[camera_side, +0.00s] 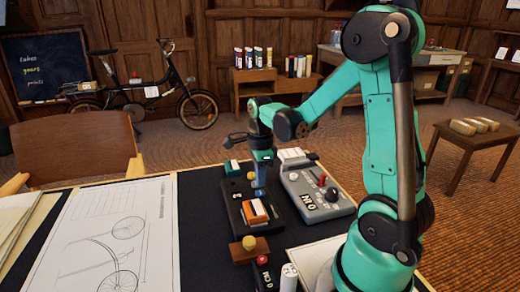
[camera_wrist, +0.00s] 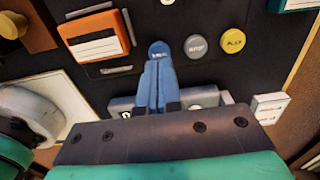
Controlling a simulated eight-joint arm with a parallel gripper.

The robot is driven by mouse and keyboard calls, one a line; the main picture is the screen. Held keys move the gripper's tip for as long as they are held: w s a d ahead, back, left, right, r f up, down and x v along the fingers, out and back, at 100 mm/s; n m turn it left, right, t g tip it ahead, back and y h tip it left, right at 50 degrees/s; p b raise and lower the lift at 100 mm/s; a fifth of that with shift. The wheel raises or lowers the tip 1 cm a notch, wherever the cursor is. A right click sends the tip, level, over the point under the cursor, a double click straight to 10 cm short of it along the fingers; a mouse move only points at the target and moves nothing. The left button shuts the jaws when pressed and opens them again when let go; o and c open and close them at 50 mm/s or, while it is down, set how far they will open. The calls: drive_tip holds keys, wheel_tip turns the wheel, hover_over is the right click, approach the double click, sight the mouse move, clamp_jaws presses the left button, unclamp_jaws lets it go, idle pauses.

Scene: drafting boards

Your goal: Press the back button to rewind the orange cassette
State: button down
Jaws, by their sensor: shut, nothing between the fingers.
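The orange cassette (camera_side: 255,212) with a white label lies in a black player (camera_side: 237,215); it also shows at the upper left of the wrist view (camera_wrist: 95,37). In the wrist view a grey STOP button (camera_wrist: 196,46) and a yellow PLAY button (camera_wrist: 232,40) sit in a row right of the cassette. My gripper (camera_wrist: 158,48) is shut and empty, its blue fingertips over the player between cassette and STOP button. The side view shows my gripper (camera_side: 260,193) pointing down.
A grey device (camera_side: 318,190) with a red knob stands close right of the player. A teal cassette (camera_side: 232,167) lies behind it. A brown block with a yellow knob (camera_side: 249,243) and a white cylinder (camera_side: 289,275) are in front. A bicycle drawing (camera_side: 110,235) lies left.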

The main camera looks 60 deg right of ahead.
sight(260, 192)
drive_tip(key=shift+f, duration=1.1)
drive_tip(key=shift+f, duration=0.9)
drive_tip(key=shift+r, duration=0.1)
wheel_tip(260, 192, up, 14)
drive_tip(key=shift+r, duration=0.15)
